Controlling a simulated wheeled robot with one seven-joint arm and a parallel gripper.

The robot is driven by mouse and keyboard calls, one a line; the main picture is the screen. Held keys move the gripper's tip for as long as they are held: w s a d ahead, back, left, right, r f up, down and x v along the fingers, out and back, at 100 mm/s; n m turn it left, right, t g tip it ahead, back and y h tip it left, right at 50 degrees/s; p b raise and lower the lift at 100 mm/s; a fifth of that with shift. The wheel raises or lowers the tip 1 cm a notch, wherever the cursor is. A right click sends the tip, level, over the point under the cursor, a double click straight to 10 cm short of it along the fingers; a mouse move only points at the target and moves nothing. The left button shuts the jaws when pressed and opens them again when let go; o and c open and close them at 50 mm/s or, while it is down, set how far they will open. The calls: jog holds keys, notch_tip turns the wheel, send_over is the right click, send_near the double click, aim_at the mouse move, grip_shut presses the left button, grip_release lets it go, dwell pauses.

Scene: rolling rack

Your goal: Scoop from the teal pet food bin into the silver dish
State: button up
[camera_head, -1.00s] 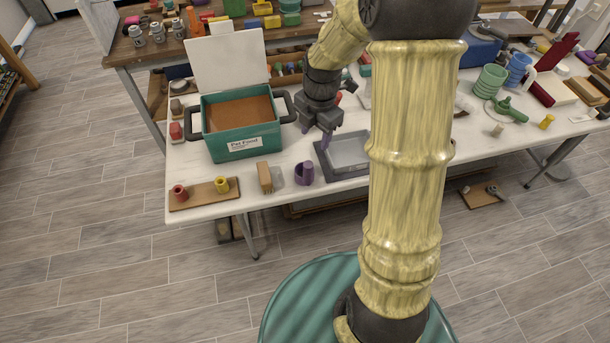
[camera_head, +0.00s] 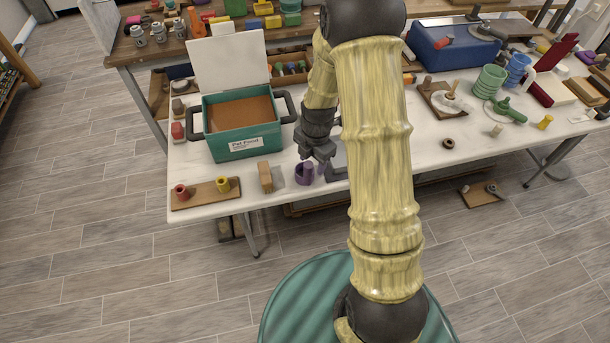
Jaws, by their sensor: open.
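The teal pet food bin (camera_head: 243,145) stands open on the white table, with brown food (camera_head: 240,112) inside and its pale lid (camera_head: 228,62) raised at the back. A purple scoop-like cup (camera_head: 304,178) stands upright near the table's front edge, right of a small wooden block. My gripper (camera_head: 314,166) is open, just above and slightly right of the cup. Whether its fingers touch the cup is unclear. The silver dish (camera_head: 338,160) is behind my gripper and arm, and only a small part shows.
A wooden board (camera_head: 206,197) with a red and a yellow cup lies at the front left. The wooden block (camera_head: 265,177) stands between it and the purple cup. Green and blue cups and several tools fill the table's right side.

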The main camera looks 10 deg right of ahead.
aim_at(309, 171)
jog(key=shift+a+f+p, duration=0.25)
jog(key=shift+f+p, duration=0.1)
jog(key=shift+f, duration=0.2)
jog(key=shift+w+a+f+p, duration=0.15)
jog(key=shift+f+p, duration=0.1)
jog(key=shift+f, duration=0.8)
jog(key=shift+s+a+f+p, duration=0.1)
jog(key=shift+f+p, duration=0.15)
jog(key=shift+f, duration=0.75)
grip_shut()
jog(key=shift+r, duration=0.15)
